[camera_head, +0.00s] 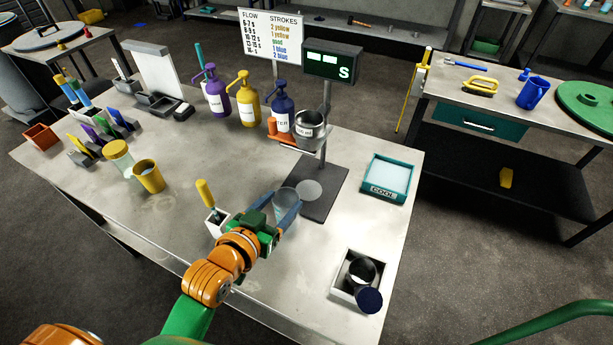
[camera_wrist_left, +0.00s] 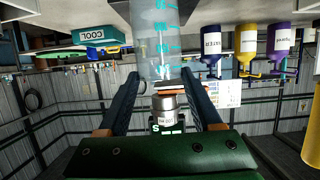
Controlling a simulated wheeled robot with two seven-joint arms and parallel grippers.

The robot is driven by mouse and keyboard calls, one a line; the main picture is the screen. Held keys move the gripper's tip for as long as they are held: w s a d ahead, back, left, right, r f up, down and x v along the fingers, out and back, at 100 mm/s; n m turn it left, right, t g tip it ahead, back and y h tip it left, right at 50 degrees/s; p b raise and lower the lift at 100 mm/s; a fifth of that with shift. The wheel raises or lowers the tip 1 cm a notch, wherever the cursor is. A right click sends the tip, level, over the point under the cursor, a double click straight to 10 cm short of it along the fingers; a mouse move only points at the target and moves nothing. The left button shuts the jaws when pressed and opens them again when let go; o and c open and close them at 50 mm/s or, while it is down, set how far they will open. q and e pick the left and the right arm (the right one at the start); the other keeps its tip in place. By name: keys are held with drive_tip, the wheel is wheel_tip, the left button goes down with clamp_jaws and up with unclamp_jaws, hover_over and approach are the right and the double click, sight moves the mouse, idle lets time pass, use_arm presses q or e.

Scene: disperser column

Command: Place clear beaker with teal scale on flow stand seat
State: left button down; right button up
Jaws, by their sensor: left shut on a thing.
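My left gripper (camera_head: 286,208) is shut on the clear beaker (camera_head: 286,198), whose teal scale marks show in the left wrist view (camera_wrist_left: 160,45). The gripper holds it upright at the left edge of the flow stand's dark base plate (camera_head: 322,208). I cannot tell how high it is above the table. A pale round seat (camera_head: 309,190) on the plate shows bare, just right of the beaker. Above it the stand carries a metal cup (camera_head: 309,126) and a display (camera_head: 333,63); the cup also shows in the left wrist view (camera_wrist_left: 163,106). My right gripper is not in view.
A white holder (camera_head: 217,225) with a yellow-handled tool (camera_head: 206,194) is close left of my gripper. Purple, yellow and blue pump bottles (camera_head: 281,107) stand behind. A teal COOL tray (camera_head: 390,178) is right of the stand. A white box (camera_head: 346,292) with dark items is at front right.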

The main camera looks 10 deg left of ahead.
use_arm(q)
drive_tip(key=w+r+p+x, duration=0.1)
drive_tip(key=r+x, duration=0.1)
drive_tip(key=x, duration=1)
drive_tip(key=shift+r, duration=0.3)
drive_tip(key=shift+c, duration=0.3)
unclamp_jaws()
drive_tip(key=shift+s, duration=0.15)
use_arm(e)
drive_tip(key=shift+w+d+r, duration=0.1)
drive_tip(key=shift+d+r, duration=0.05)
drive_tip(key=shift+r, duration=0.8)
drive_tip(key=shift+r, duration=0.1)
use_arm(q)
drive_tip(key=v, duration=1.2)
drive_tip(key=shift+p, duration=0.3)
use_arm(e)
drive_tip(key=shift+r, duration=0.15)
